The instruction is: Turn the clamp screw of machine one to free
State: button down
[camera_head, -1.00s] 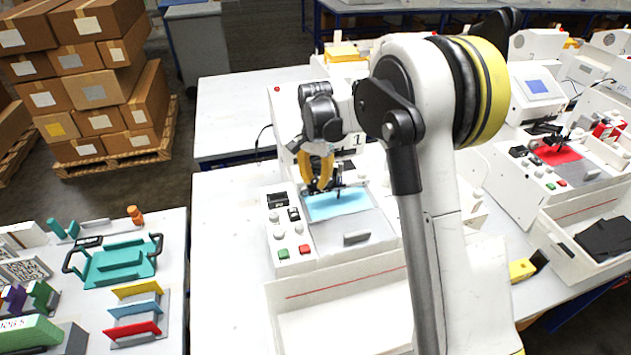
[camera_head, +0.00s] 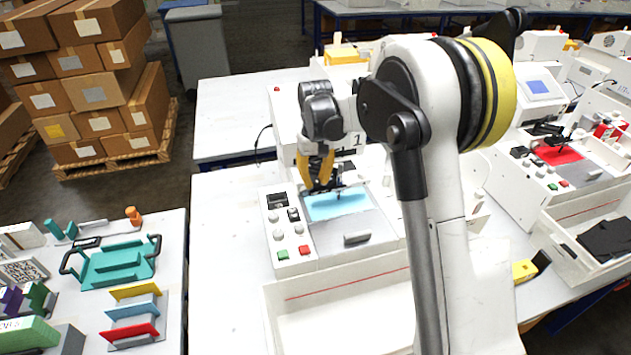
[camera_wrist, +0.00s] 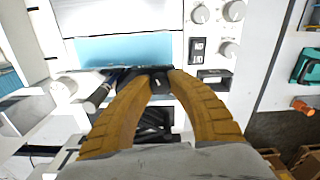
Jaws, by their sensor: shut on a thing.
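Machine one (camera_head: 350,250) is the white plotter marked 1, with a light blue sheet (camera_head: 337,203) on its bed. My gripper (camera_head: 318,186) is over the back left of the bed, at the pen carriage. In the wrist view, the yellow fingers of my gripper (camera_wrist: 160,76) are shut on a small dark part at the carriage, which I take to be the clamp screw (camera_wrist: 160,85). The fingertips hide most of it, and I cannot tell how far it is turned. The dark carriage (camera_wrist: 120,77) lies beside the fingertips, along the sheet's edge.
Machine one's control panel (camera_head: 283,232) has knobs, a green button and a red button, close to my gripper. A second plotter with a red sheet (camera_head: 557,154) stands at right. A side table at left holds a teal tray (camera_head: 115,262) and coloured plates (camera_head: 135,312).

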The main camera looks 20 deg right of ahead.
aim_at(316, 180)
jog(key=n, duration=0.5)
jog(key=shift+n, duration=0.7)
jog(key=c, duration=1.2)
grip_release()
notch_tip(316, 180, up, 12)
